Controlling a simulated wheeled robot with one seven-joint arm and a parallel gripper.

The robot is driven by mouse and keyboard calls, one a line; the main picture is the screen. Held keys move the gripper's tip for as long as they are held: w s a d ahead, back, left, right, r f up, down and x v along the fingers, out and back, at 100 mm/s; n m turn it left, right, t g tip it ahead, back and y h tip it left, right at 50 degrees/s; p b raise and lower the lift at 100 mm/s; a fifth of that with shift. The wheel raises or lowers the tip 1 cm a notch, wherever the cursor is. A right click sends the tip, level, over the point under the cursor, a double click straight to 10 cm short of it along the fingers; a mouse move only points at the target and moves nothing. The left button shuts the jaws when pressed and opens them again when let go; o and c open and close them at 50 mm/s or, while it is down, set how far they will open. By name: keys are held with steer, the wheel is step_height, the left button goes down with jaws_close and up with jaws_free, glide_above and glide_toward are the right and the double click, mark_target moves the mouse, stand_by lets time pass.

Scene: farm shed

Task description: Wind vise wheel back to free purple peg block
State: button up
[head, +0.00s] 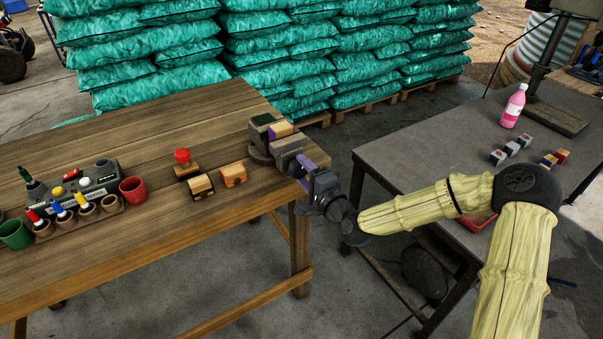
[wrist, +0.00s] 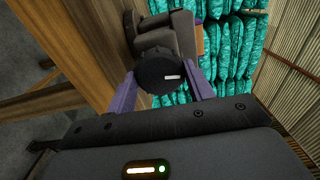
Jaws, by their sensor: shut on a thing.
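The grey vise (head: 290,146) is fixed at the right end of the wooden workbench. A small block with a tan face and a purple side (head: 280,130) sits between its jaws; a sliver of orange and purple beside the vise shows in the wrist view (wrist: 199,38). The vise wheel (wrist: 163,73) is a dark round knob with a white mark, facing the wrist camera. My gripper (wrist: 162,85) has purple fingers, one on each side of the wheel, and is shut on it. In the head view my gripper (head: 305,169) hides the wheel.
On the wooden workbench (head: 120,235) stand a red-knobbed stamp (head: 182,160), two small wooden boxes (head: 233,175), a red cup (head: 133,189) and a rack of pots. A grey table (head: 430,140) with a pink bottle (head: 514,106) is at right. Green sacks (head: 280,70) are stacked behind.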

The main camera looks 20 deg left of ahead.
steer(key=n, duration=0.1)
steer(key=n+b, duration=0.1)
steer(key=n, duration=0.1)
steer(key=n+b, duration=0.1)
steer(key=shift+s+a+f+n, duration=0.1)
steer(key=shift+f+n, duration=0.15)
steer(key=shift+n, duration=0.05)
steer(key=n+b, duration=0.2)
steer(key=n, duration=0.2)
steer(key=shift+b, duration=0.4)
steer(key=n+b, duration=0.3)
steer(key=n, duration=0.1)
steer(key=n+b, duration=0.3)
steer(key=shift+n, duration=0.4)
steer(key=o, duration=0.7)
steer(key=shift+r+n+b, duration=0.15)
steer(key=shift+n+b, duration=0.15)
steer(key=o, duration=0.4)
